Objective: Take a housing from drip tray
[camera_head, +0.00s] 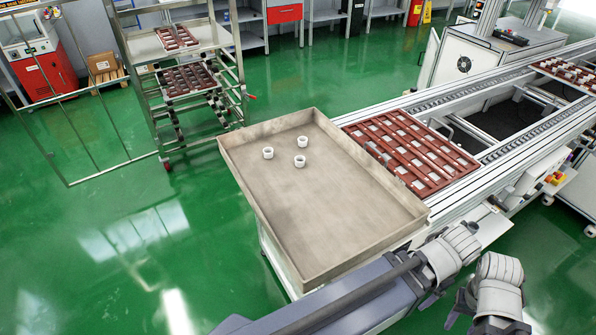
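The drip tray (330,243) is a large, shallow, grey-beige box in the middle of the head view. Three small white ring-shaped housings stand apart from each other on its floor, toward the far end: one at the left (268,153), one at the right (302,142), one nearest me (299,161). Parts of my arms show at the bottom right, outside the tray's near right corner. Neither gripper's fingers can be made out in this view, and nothing of mine touches the housings.
A red-brown slotted pallet (411,150) lies on the conveyor (510,150) right of the tray. A metal rack cart (190,75) with more red-brown pallets stands at the back left. The tray's raised walls surround the housings; its near floor is bare. Green floor lies open at left.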

